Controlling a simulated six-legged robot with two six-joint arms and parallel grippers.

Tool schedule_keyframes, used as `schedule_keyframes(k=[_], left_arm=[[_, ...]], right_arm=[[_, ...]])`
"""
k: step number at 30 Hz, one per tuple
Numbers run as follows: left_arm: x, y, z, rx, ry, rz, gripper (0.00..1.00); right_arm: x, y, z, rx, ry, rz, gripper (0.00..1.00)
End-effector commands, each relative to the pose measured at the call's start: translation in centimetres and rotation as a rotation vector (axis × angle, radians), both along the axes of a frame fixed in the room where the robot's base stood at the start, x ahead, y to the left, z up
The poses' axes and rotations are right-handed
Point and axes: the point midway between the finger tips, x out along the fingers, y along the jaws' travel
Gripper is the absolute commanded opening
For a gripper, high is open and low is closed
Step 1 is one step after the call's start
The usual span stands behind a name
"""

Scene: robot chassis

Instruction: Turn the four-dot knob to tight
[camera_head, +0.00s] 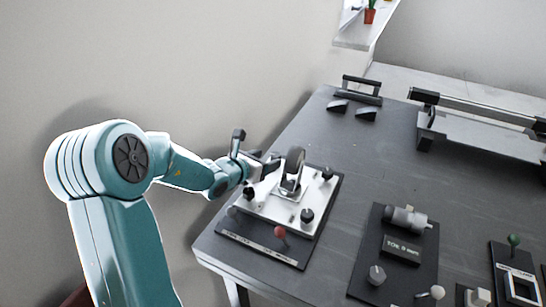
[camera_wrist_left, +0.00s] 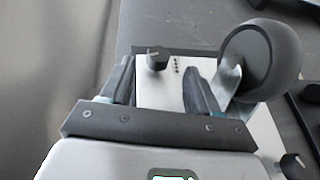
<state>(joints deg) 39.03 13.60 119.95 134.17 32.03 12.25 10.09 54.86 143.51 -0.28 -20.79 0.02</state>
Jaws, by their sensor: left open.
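The four-dot knob (camera_wrist_left: 157,57) is a small black knob with a pale pointer line. A short column of dots is beside it on the white plate (camera_wrist_left: 160,95). In the left wrist view it sits ahead of and between the fingertips of my left gripper (camera_wrist_left: 160,82). The fingers are apart, with nothing seen gripped between them. In the head view my left gripper (camera_head: 268,166) is over the far left part of the plate (camera_head: 268,212), and I cannot make out the four-dot knob there. My right gripper is not in view.
A dark caster wheel (camera_head: 293,164) stands on the plate close to my left gripper; it also shows in the wrist view (camera_wrist_left: 262,60). Other black knobs (camera_head: 307,215) sit near the plate's corners.

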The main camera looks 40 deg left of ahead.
Motion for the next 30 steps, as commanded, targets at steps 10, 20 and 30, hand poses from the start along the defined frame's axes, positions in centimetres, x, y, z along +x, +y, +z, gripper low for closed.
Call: schedule_keyframes(k=[10,20,30], left_arm=[[4.3,0.8,-1.7,0.0,0.0,0.0,0.61],[4.6,0.9,-1.8,0.001,-0.001,0.001,0.51],[4.6,1.1,-1.4,0.003,-0.002,-0.017,0.05]], right_arm=[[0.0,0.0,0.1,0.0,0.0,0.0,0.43],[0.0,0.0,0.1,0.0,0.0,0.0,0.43],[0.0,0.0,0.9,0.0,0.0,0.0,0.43]])
